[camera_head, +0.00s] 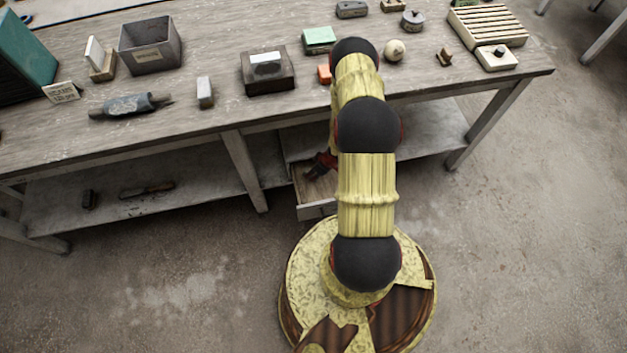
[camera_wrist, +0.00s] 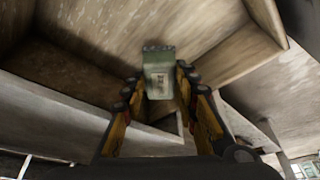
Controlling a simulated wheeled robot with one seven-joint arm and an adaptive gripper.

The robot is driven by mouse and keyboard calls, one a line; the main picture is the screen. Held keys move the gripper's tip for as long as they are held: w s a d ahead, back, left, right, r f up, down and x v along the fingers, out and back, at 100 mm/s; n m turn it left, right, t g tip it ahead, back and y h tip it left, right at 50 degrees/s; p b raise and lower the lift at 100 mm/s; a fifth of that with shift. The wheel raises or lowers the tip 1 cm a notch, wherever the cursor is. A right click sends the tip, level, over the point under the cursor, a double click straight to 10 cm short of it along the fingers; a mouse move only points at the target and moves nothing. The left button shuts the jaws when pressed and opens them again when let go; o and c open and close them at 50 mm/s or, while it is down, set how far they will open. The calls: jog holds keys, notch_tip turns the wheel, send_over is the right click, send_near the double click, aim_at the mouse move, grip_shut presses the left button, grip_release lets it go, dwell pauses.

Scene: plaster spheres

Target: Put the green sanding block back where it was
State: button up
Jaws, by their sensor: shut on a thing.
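The green sanding block (camera_wrist: 158,82), pale green with a small label on its face, is between the fingertips of my gripper (camera_wrist: 159,88) in the wrist view. The gripper is shut on it. Around them are the wooden inner surfaces of a drawer (camera_wrist: 95,75). In the head view the drawer (camera_head: 316,211) stands open under the table, and part of my gripper (camera_head: 320,166) shows at its inside. My arm hides much of this area, and the block cannot be made out there. Whether the block touches the drawer bottom I cannot tell.
The table (camera_head: 215,60) above carries a grey bin (camera_head: 150,57), a dark box (camera_head: 268,82), another green block-like thing (camera_head: 319,38), a pale sphere (camera_head: 394,50) and a slatted rack (camera_head: 487,25). A lower shelf (camera_head: 110,205) and table leg (camera_head: 243,172) stand left of the drawer.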

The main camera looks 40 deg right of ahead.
jog(key=shift+f+b, duration=0.9)
jog(key=shift+f, duration=1.8)
jog(key=shift+f, duration=0.1)
jog(key=shift+f, duration=0.1)
jog(key=o, duration=1.1)
jog(key=shift+o, duration=0.7)
jog(key=shift+r, duration=0.5)
jog(key=p+v, duration=0.4)
jog(key=v, duration=0.7)
jog(key=shift+s+r+p, duration=0.2)
jog(key=shift+p, duration=0.2)
